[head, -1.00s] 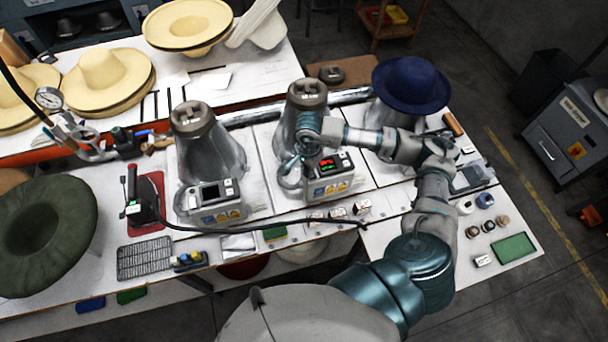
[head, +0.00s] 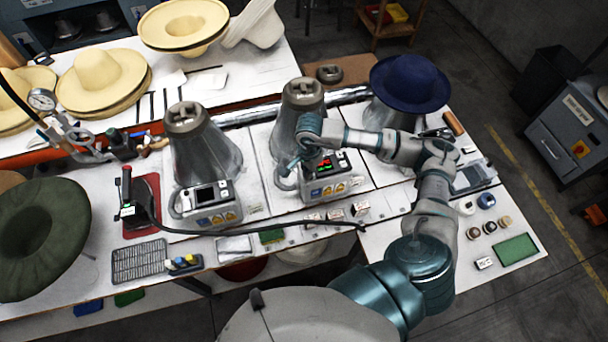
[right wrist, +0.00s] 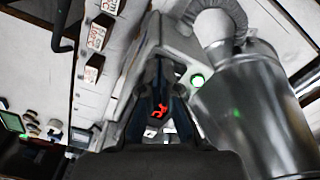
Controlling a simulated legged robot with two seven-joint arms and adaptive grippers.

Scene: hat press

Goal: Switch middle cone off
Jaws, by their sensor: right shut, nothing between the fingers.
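The middle cone (head: 289,125) is a grey metal form with a dull cap, standing on the table between two others. Its control box (head: 330,186) has a lit red and green display. In the right wrist view the red digits (right wrist: 160,108) show between my fingers, and a round button glows green (right wrist: 197,80) beside the cone (right wrist: 250,105). My left gripper is out of view.
The left cone (head: 207,150) has a box with a dark display (head: 205,196). The right cone wears a blue hat (head: 409,82). A black cable (head: 260,232) runs along the front. An iron-like tool on a red pad (head: 140,203) and a green felt hat (head: 40,235) are left.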

